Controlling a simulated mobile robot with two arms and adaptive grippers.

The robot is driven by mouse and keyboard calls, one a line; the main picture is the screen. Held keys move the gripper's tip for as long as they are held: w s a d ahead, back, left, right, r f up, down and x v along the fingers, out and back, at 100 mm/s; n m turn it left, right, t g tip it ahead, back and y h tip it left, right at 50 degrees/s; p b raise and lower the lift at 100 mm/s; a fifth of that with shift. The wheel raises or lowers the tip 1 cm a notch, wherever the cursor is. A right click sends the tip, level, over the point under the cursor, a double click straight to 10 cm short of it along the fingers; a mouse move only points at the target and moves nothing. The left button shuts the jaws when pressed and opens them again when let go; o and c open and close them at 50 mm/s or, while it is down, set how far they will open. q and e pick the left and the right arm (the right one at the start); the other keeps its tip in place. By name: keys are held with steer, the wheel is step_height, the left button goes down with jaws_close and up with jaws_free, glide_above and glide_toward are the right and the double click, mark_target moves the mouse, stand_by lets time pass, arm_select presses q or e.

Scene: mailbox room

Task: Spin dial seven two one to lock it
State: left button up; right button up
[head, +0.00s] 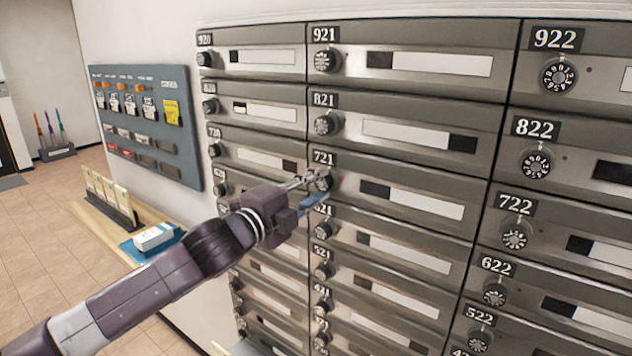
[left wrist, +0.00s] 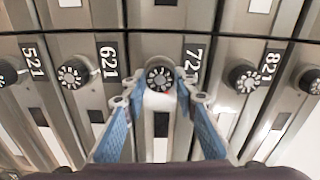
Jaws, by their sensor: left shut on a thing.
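The mailbox labelled 721 is in the head view, in the middle column, with its round black dial (head: 326,181) left of the nameplate slot. My left gripper (head: 316,187) reaches in from the left and has its fingertips at this dial, partly covering it. In the left wrist view the 721 dial (left wrist: 160,79) shows face-on, black with pale marks. The blue-padded fingers of the left gripper (left wrist: 159,88) are closed around it, one on each side. The dial's numbers are too small to read. My right gripper is in neither view.
Neighbouring dials sit close by: the 821 dial (head: 326,124) above, the 621 dial (head: 322,233) below and the 722 dial (head: 514,236) to the right. A wooden ledge (head: 105,232) with a white box (head: 155,237) and a blue wall board (head: 150,125) are at left.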

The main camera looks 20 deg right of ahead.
arm_select(q)
steer(key=m+p, duration=0.1)
steer(key=m, duration=0.2)
steer(key=shift+m, duration=0.3)
steer(key=m+p, duration=0.1)
steer(key=m, duration=0.2)
steer(key=shift+m, duration=0.4)
steer(key=m+p, duration=0.1)
steer(key=m, duration=0.3)
steer(key=shift+f+m+p, duration=0.1)
steer(key=shift+m+p, duration=0.4)
steer(key=shift+m, duration=1.1)
